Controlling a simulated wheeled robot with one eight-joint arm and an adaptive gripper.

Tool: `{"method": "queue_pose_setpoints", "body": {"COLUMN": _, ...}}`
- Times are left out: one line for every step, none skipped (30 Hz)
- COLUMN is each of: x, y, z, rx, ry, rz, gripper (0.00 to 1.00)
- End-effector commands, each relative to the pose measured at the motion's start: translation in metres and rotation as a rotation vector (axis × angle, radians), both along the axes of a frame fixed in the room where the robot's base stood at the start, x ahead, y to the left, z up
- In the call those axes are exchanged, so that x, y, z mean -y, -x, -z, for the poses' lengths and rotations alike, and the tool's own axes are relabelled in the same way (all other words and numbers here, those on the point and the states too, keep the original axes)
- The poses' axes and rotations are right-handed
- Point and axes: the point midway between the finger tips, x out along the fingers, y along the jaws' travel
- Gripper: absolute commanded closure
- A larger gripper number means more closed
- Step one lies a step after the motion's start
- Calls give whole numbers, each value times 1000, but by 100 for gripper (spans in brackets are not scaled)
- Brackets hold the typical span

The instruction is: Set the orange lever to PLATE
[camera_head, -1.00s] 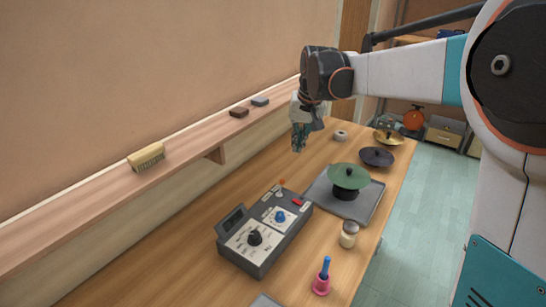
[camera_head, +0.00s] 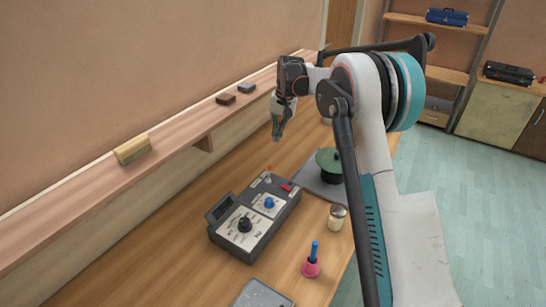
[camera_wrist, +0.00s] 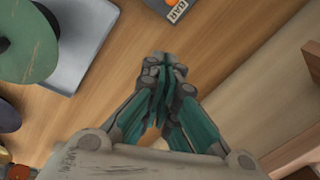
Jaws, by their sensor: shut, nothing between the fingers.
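The dark control box (camera_head: 255,216) sits on the wooden bench, with a black knob, a blue knob and a red switch on its top. The small orange lever (camera_head: 269,170) stands at the box's far end. In the wrist view an orange part (camera_wrist: 172,2) shows at the top edge beside a label that seems to read BAR. The box's other labels are too small to read in the head view. My gripper (camera_head: 276,138) is shut and empty. It hangs above the bench, beyond the box's far end and apart from the lever.
A green cymbal-like disc (camera_head: 329,160) stands on a grey tray (camera_head: 322,187) right of the box. A jar (camera_head: 337,218) and a pink bell with blue handle (camera_head: 312,262) stand nearer. A wall shelf (camera_head: 180,140) runs along the left. Bare bench lies left of the box.

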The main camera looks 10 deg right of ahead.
Motion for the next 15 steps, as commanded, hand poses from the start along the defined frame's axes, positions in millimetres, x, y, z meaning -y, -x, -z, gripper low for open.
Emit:
{"method": "queue_pose_setpoints", "body": {"x": 0, "y": -1, "z": 1, "rx": -2, "ry": -1, "rz": 2, "gripper": 100}}
{"method": "queue_pose_setpoints", "body": {"x": 0, "y": -1, "z": 2, "rx": -3, "ry": -1, "rz": 2, "gripper": 100}}
{"method": "queue_pose_setpoints", "body": {"x": 0, "y": -2, "z": 3, "rx": -3, "ry": -1, "rz": 2, "gripper": 100}}
{"method": "queue_pose_setpoints", "body": {"x": 0, "y": -2, "z": 3, "rx": -4, "ry": -2, "rz": 2, "gripper": 100}}
{"method": "queue_pose_setpoints", "body": {"x": 0, "y": -2, "z": 3, "rx": -4, "ry": -2, "rz": 2, "gripper": 100}}
{"method": "queue_pose_setpoints", "body": {"x": 0, "y": -2, "z": 3, "rx": -4, "ry": -2, "rz": 2, "gripper": 100}}
{"method": "queue_pose_setpoints", "body": {"x": 0, "y": -2, "z": 3, "rx": -4, "ry": -1, "rz": 1, "gripper": 100}}
{"method": "queue_pose_setpoints", "body": {"x": 0, "y": -2, "z": 3, "rx": -4, "ry": -1, "rz": 1, "gripper": 100}}
{"method": "queue_pose_setpoints", "body": {"x": 0, "y": -2, "z": 3, "rx": -4, "ry": -1, "rz": 1, "gripper": 100}}
{"method": "queue_pose_setpoints", "body": {"x": 0, "y": -2, "z": 3, "rx": -4, "ry": -1, "rz": 1, "gripper": 100}}
{"method": "queue_pose_setpoints", "body": {"x": 0, "y": -2, "z": 3, "rx": -4, "ry": -1, "rz": 1, "gripper": 100}}
{"method": "queue_pose_setpoints", "body": {"x": 0, "y": -2, "z": 3, "rx": -4, "ry": -1, "rz": 1, "gripper": 100}}
{"method": "queue_pose_setpoints", "body": {"x": 0, "y": -2, "z": 4, "rx": -4, "ry": -1, "rz": 1, "gripper": 100}}
{"method": "queue_pose_setpoints", "body": {"x": 0, "y": -2, "z": 5, "rx": -4, "ry": -1, "rz": 1, "gripper": 100}}
{"method": "queue_pose_setpoints", "body": {"x": 0, "y": -2, "z": 8, "rx": -4, "ry": -1, "rz": 1, "gripper": 100}}
